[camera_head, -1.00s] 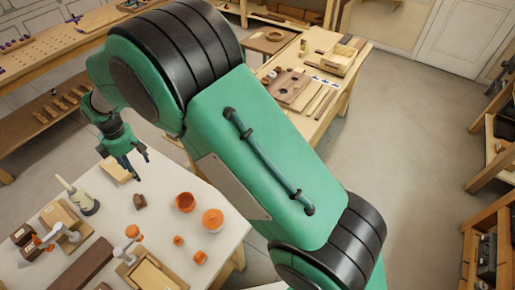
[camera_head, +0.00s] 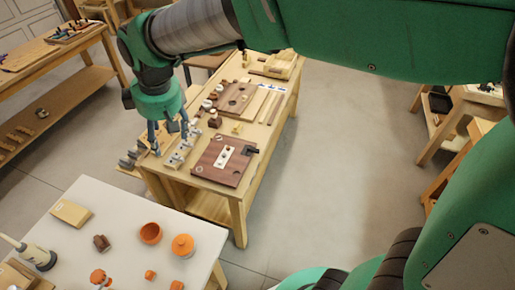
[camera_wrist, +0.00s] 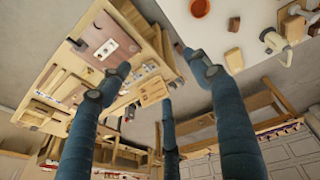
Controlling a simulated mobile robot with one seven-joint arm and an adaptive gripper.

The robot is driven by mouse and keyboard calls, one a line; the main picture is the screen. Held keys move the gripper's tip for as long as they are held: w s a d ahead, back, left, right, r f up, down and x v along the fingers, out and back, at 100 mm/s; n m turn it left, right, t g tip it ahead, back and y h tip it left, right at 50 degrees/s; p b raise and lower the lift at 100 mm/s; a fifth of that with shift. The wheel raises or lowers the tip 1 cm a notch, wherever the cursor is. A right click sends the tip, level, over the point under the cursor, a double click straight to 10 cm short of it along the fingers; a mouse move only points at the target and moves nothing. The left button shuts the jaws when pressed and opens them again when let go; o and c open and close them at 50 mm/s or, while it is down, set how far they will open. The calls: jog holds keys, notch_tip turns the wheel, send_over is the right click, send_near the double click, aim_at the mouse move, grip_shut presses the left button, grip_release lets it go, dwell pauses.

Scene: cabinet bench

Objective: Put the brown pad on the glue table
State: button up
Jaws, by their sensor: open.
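The white-topped table with the glue bottle (camera_head: 35,254), which I take for the glue table (camera_head: 128,215), stands at lower left in the head view. It also shows at upper right in the wrist view (camera_wrist: 262,55). A small brown block (camera_head: 102,243) lies on it; another small dark brown piece (camera_head: 215,120) is on the wooden bench (camera_head: 232,205). I cannot tell which, if either, is the brown pad. My gripper (camera_head: 170,138) is open and empty at the bench's near left corner. In the wrist view its fingers (camera_wrist: 160,80) are spread apart.
The white table also carries a pale tan block (camera_head: 71,213), orange pots (camera_head: 183,246) and small orange pieces. A dark brown board (camera_head: 225,160) and a pale clamp fixture (camera_head: 181,154) lie on the bench. Open floor (camera_head: 330,170) lies right of the bench.

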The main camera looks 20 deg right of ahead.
jog(key=s+d+r+m+t+h, duration=0.1)
jog(key=s+d+m, duration=0.9)
jog(key=s+d, duration=1)
jog(key=s+r+t, duration=0.1)
jog(key=s, duration=0.2)
jog(key=shift+r+t, duration=0.4)
